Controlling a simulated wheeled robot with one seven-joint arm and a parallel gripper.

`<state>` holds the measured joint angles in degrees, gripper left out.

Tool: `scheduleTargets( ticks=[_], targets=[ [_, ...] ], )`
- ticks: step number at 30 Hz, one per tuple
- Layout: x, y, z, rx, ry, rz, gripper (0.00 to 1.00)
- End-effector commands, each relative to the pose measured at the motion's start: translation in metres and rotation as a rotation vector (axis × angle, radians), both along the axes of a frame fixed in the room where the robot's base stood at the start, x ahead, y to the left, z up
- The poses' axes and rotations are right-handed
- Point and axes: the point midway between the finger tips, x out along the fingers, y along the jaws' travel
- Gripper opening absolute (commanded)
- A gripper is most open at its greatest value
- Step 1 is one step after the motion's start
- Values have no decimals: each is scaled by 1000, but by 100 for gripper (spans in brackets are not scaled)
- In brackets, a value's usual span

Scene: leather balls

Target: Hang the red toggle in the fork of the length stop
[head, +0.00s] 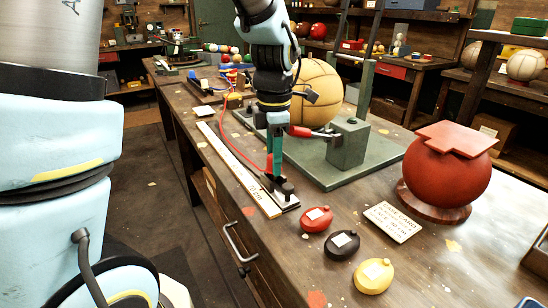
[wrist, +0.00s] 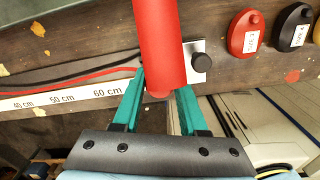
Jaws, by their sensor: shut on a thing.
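My gripper (head: 273,174) points down over the near end of the ruler, its teal fingers close together. The length stop (head: 287,197), a metal plate with dark parts, sits at the ruler's near end, right by the fingertips. In the wrist view its plate and black knob (wrist: 202,62) show beside a red handle, which hides the fingertips and the fork. I cannot tell whether the toggle touches the fork.
The red handle (head: 306,132) juts from a grey-green block (head: 348,144) close beside my gripper. A tan ball (head: 317,92) stands behind. Red (head: 317,219), black (head: 342,245) and yellow (head: 374,276) tagged pieces lie nearer. A red ball (head: 447,176) stands right.

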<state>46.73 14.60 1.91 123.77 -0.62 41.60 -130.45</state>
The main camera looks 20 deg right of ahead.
Motion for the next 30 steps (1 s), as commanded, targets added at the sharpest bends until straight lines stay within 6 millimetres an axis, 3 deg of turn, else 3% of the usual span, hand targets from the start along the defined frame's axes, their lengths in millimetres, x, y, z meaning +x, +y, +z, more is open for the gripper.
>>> scheduleTargets(
  ticks=[30],
  targets=[
    [0,0,-13,0,0,0,0]
  ],
)
